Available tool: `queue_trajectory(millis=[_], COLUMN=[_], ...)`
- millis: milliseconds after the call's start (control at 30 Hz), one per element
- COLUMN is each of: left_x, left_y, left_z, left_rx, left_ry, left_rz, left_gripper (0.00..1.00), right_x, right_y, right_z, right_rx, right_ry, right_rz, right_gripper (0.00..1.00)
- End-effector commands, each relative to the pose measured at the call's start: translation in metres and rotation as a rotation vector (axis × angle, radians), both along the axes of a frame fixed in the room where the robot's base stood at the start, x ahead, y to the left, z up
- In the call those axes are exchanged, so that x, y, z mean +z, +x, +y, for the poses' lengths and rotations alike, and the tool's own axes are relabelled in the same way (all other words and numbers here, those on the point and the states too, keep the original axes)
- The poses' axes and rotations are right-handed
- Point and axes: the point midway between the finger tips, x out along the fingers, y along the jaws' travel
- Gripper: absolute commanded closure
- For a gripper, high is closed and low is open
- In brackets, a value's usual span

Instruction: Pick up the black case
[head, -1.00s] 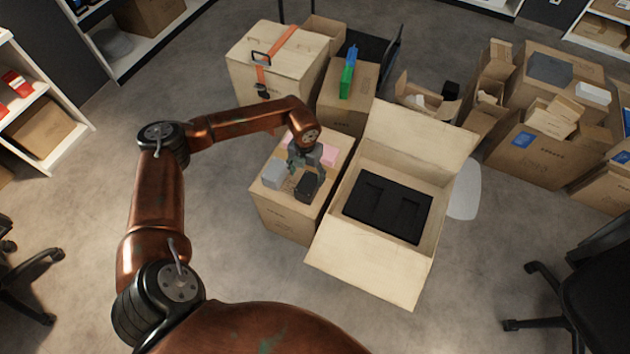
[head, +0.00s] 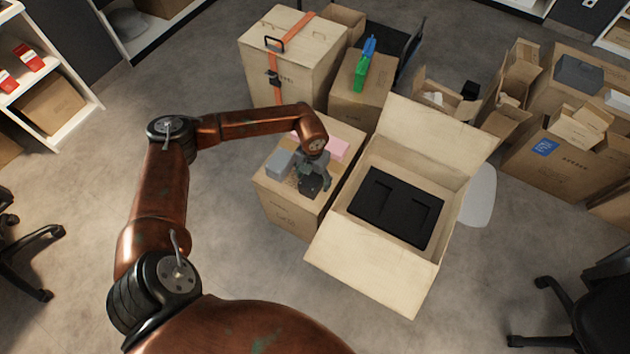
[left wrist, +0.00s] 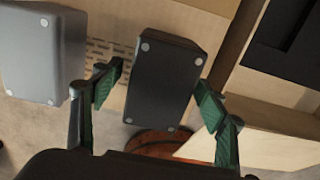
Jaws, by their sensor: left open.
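The black case (left wrist: 162,82) is a small dark box with pale round dots at its corners. In the head view the black case (head: 310,188) lies on top of a closed carton (head: 285,215), partly hidden by my gripper. My left gripper (head: 314,180) is directly over it, pointing down. In the left wrist view my left gripper (left wrist: 159,93) is open, with one green-padded finger on each side of the case and gaps showing. I cannot tell whether the fingertips reach down to its sides. My right gripper is not in view.
A grey box (head: 279,163) and a pink item (head: 342,147) share the carton top; the grey box (left wrist: 42,50) is left of the case. An open carton (head: 330,250) with a black insert (head: 397,207) stands close at right. More cartons stand behind.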

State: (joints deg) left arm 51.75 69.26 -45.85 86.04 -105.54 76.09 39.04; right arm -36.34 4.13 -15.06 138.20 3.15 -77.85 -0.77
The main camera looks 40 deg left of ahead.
Motion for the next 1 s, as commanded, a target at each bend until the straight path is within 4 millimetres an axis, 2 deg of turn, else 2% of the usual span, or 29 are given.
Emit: queue_trajectory(millis=[200,867,1000], left_x=[0.0008,0.0005,0.0010], left_y=[0.0002,0.0000,0.0005], left_z=[0.0001,0.0002,0.0001], left_rx=[0.000,0.001,0.001], left_ry=[0.000,0.000,0.000], left_rz=[-0.001,0.000,-0.001], left_gripper=[0.33,0.79,0.80], right_x=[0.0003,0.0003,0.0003], right_y=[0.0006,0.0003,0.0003], right_z=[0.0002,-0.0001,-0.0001], right_rx=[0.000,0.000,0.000], right_ry=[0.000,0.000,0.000], right_rz=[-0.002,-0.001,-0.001], right_gripper=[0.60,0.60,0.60])
